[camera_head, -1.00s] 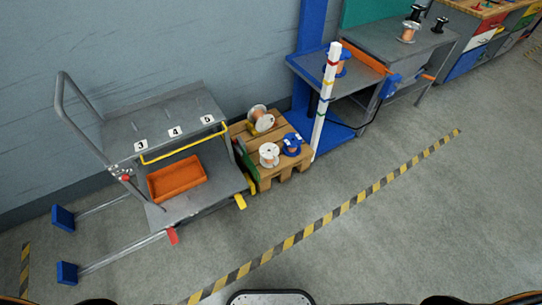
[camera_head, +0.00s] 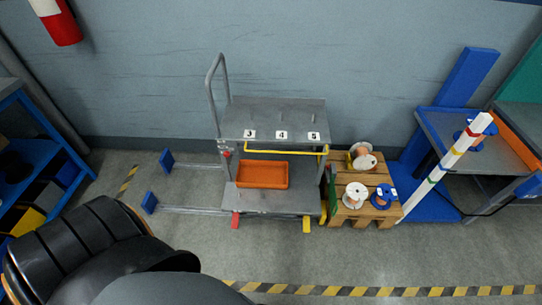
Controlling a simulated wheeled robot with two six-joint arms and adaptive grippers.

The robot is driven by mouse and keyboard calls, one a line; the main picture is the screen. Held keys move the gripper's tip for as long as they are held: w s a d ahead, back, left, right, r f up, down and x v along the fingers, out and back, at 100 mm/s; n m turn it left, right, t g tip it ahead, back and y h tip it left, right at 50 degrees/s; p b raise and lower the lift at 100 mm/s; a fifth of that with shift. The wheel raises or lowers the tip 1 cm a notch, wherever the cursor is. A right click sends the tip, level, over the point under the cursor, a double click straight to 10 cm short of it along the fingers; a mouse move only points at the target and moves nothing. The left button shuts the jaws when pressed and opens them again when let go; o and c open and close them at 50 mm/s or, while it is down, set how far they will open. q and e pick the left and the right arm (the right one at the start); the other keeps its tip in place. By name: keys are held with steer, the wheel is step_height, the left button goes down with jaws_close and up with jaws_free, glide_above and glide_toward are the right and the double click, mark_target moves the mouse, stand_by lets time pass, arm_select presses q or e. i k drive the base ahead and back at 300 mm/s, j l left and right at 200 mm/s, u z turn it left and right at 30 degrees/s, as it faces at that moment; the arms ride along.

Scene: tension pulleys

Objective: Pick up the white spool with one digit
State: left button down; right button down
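A white spool (camera_head: 355,195) wound with copper-coloured wire stands on a wooden pallet (camera_head: 340,213), right of the grey cart. A second pale spool (camera_head: 364,160) with copper-coloured wire lies tilted behind it on the pallet. A blue spool (camera_head: 383,196) stands just to the right of the white one. I cannot read any digit on the spools. Neither of my grippers shows; only dark parts of my own arm fill the lower left corner.
The grey cart (camera_head: 275,115) has tags 3, 4 and 5 on its top shelf and an orange bin (camera_head: 262,174) below. A striped post (camera_head: 447,160) stands right of the pallet. Blue shelving (camera_head: 45,150) is at far left. The floor in front is open beyond the striped tape (camera_head: 400,291).

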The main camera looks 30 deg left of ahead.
mark_target(355, 196)
steer(key=i+l, duration=0.4)
steer(key=l, duration=0.2)
steer(key=i+l, duration=0.85)
steer(key=l, duration=0.3)
